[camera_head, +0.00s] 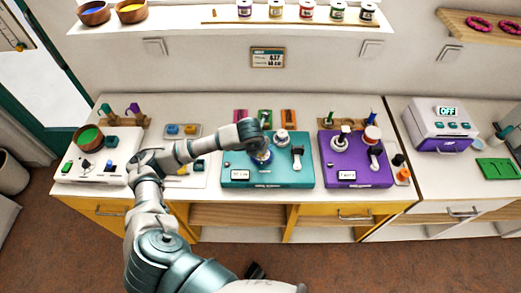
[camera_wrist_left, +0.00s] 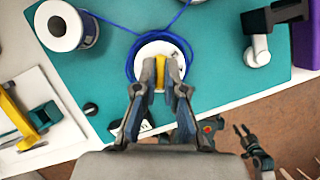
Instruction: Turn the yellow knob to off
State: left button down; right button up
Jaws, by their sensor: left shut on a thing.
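The yellow knob (camera_wrist_left: 160,72) stands on a white round base on the teal board (camera_wrist_left: 220,90), with a blue cord looped around the base. My left gripper (camera_wrist_left: 161,88) is shut on the knob, one finger on each side. In the head view my left arm reaches in from the left, and the gripper (camera_head: 259,152) is over the left part of the teal board (camera_head: 240,178). There the hand largely hides the knob. A dark claw-like part, probably my right gripper (camera_wrist_left: 245,135), shows beyond the board's edge in the wrist view, away from the knob.
A purple board (camera_head: 345,180) with posts and a lever is to the right. A white board with a bowl (camera_head: 89,137) is at left. A grey box (camera_head: 440,120) reads OFF.

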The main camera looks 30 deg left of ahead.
pick_arm(q)
jog(key=n, duration=0.1)
jog(key=n+y, duration=0.1)
jog(key=n, duration=0.1)
jog(key=shift+w+r, duration=0.15)
jog(key=shift+w, duration=0.05)
jog(key=shift+n+y, duration=0.3)
jog(key=shift+n, duration=0.5)
pick_arm(e)
jog(key=shift+w+r, duration=0.4)
pick_arm(q)
jog(key=shift+r, duration=0.1)
pick_arm(e)
jog(key=shift+r, duration=0.1)
pick_arm(q)
jog(key=c, duration=1.3)
grip_release()
jog(key=shift+w, duration=0.15)
jog(key=shift+o, duration=0.2)
jog(key=shift+f, duration=0.25)
pick_arm(e)
jog(key=shift+w+a, duration=0.1)
jog(key=shift+w, duration=0.05)
pick_arm(q)
jog(key=shift+a, duration=0.1)
pick_arm(e)
jog(key=shift+a, duration=0.1)
pick_arm(q)
jog(key=v, duration=1.1)
jog(key=shift+r, duration=0.45)
